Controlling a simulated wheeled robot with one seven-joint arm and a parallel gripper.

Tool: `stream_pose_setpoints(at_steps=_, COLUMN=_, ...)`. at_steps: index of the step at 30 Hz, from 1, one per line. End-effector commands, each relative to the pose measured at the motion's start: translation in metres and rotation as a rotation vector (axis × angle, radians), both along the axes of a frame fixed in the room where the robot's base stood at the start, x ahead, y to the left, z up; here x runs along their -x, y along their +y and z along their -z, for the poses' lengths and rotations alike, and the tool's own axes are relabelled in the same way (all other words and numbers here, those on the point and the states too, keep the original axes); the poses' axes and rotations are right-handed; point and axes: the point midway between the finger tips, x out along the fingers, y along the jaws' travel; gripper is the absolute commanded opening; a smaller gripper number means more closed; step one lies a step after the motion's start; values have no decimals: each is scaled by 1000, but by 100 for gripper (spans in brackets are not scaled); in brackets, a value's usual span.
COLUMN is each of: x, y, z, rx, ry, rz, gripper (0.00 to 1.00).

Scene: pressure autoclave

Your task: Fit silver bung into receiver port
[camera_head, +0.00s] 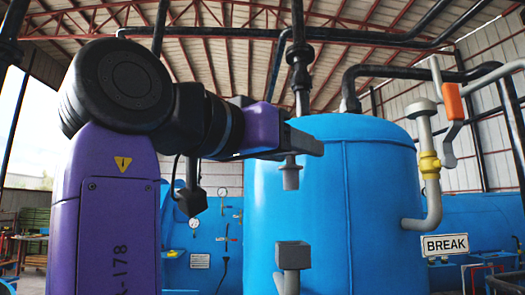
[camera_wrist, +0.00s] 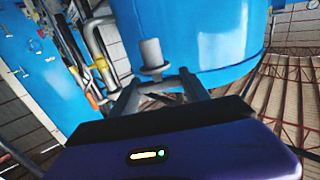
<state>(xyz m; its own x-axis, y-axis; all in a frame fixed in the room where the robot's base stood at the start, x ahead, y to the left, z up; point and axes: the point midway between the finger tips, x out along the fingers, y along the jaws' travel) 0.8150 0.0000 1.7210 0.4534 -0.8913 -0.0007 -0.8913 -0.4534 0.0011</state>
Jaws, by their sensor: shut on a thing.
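The silver bung (camera_head: 291,177) is a small grey stepped cylinder hanging below my gripper (camera_head: 292,152) in the head view. My gripper is shut on its upper part. In the wrist view the bung (camera_wrist: 151,54) stands out between the two fingers, with a wider flange near them. A grey square-topped fitting (camera_head: 292,255) on a short pipe, which looks like the receiver port, stands in front of the blue tank. The bung is apart from it, well above it and nearly in line in the head view. The fitting's opening is not visible. I cannot make out the fitting in the wrist view.
The large blue tank (camera_head: 345,210) stands close behind the gripper. Gauges (camera_head: 194,223) sit on a blue surface at left.

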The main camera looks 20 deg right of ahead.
Motion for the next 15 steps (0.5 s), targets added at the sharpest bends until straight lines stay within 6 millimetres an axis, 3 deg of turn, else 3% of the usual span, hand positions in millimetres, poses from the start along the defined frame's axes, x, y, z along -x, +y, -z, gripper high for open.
stream_pose_setpoints(at_steps=15, x=0, y=1, z=5, rx=0, ry=-1, rz=0, gripper=12)
